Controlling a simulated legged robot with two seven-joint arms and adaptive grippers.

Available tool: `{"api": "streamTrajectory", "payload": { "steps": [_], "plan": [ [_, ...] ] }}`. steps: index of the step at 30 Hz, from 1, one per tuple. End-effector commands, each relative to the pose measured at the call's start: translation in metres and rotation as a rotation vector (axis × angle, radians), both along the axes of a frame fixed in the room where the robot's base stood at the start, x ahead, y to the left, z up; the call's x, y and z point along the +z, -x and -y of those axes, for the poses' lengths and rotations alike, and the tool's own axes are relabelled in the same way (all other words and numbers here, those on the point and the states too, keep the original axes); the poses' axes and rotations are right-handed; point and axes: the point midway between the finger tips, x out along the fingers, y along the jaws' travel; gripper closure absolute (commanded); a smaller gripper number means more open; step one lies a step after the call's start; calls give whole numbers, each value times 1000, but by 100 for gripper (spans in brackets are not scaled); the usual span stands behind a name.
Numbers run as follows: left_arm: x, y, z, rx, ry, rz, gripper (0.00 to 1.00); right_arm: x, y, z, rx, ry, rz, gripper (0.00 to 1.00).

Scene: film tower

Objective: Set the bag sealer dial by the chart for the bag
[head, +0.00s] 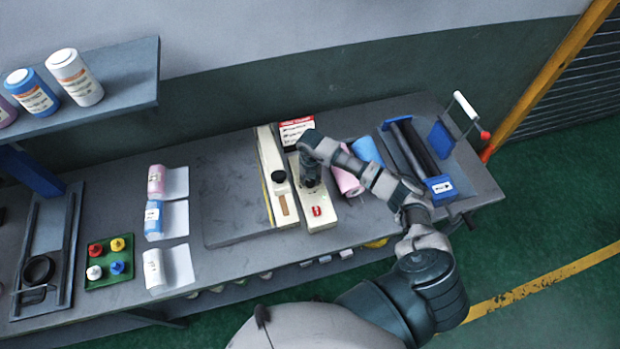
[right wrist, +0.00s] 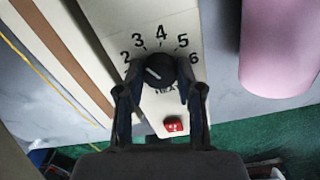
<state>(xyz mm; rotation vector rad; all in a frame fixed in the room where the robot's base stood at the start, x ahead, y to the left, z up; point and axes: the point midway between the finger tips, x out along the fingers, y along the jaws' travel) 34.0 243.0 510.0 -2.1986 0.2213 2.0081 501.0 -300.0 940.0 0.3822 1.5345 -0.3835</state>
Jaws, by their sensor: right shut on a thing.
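The bag sealer is a long cream machine; its control strip (head: 316,215) carries the dial and a red switch (head: 317,211). In the right wrist view the round black dial (right wrist: 159,70) sits among the printed numbers 2 to 6. Its white mark is on its left side, seemingly towards 2 or 3; I cannot tell exactly. My right gripper (right wrist: 159,78) is shut on the dial, with a finger at each side. In the head view my gripper (head: 311,172) hides the dial. The chart (head: 297,131), with a red heading, stands behind the sealer; its lines are too small to read.
A pink roll (head: 347,181) and a blue roll (head: 367,151) lie right of the sealer, near my arm. A roller machine (head: 440,187) is further right. Pink, blue and white rolls with sheets lie left, beside a green tray (head: 110,278) of coloured caps.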

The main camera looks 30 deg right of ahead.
Motion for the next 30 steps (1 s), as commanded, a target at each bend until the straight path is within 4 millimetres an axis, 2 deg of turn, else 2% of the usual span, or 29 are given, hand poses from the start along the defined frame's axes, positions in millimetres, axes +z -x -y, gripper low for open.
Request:
{"api": "streamTrajectory", "payload": {
  "steps": [1, 12, 29, 30],
  "plan": [
    [1, 0, 0, 0, 0, 0, 60, -6, 6, -1, -28, 2, -18, 99],
    [4, 0, 0, 0, 0, 0, 60, -6, 6, -2, -190, 1, -19, 99],
    [5, 0, 0, 0, 0, 0, 60, -7, 5, -2, -216, 0, -18, 99],
    [5, 0, 0, 0, 0, 0, 60, -7, 5, -2, -216, 0, -18, 57]
  ]
}}
